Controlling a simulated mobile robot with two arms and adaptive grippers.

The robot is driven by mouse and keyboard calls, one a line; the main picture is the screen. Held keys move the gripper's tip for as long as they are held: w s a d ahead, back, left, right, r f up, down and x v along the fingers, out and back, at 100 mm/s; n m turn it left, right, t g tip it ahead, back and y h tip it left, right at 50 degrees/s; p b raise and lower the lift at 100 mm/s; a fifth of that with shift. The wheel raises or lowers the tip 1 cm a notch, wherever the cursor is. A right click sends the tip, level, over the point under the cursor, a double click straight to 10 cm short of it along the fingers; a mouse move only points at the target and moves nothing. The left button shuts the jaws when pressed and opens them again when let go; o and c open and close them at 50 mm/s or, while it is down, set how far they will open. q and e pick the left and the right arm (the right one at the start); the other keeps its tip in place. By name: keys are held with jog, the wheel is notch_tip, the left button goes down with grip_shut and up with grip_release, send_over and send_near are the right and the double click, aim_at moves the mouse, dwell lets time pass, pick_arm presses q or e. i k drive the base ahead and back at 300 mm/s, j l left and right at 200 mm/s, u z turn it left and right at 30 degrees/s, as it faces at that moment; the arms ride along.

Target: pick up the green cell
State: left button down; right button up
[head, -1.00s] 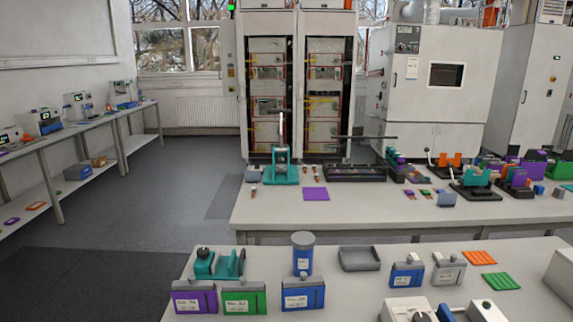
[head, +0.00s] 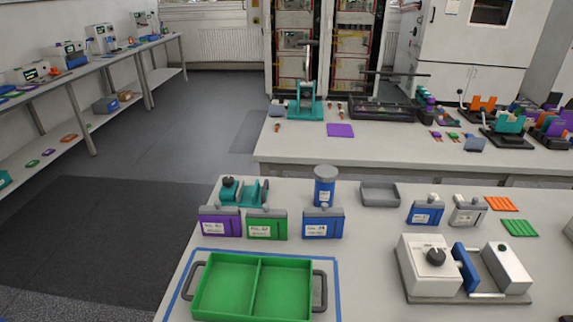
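The green cell (head: 267,226) is a flat upright block with a grey top and a white label. It stands on the near table, between a purple cell (head: 220,222) on its left and a blue cell (head: 323,224) on its right. Small gaps separate it from both. Neither of my grippers shows in the head view.
A green two-part tray (head: 256,260) with dark handles lies inside a blue outline in front of the cells. A white-and-blue clamp device (head: 432,262) stands at right. Behind the cells are a teal fixture (head: 243,193), a blue canister (head: 325,187) and a grey tray (head: 380,195).

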aim_at(260, 228)
jog(key=j+z, duration=0.15)
jog(key=z, duration=0.2)
jog(key=k+j+z, duration=0.15)
jog(key=z, duration=0.2)
jog(key=k+j+z, duration=0.1)
jog(key=z, duration=0.25)
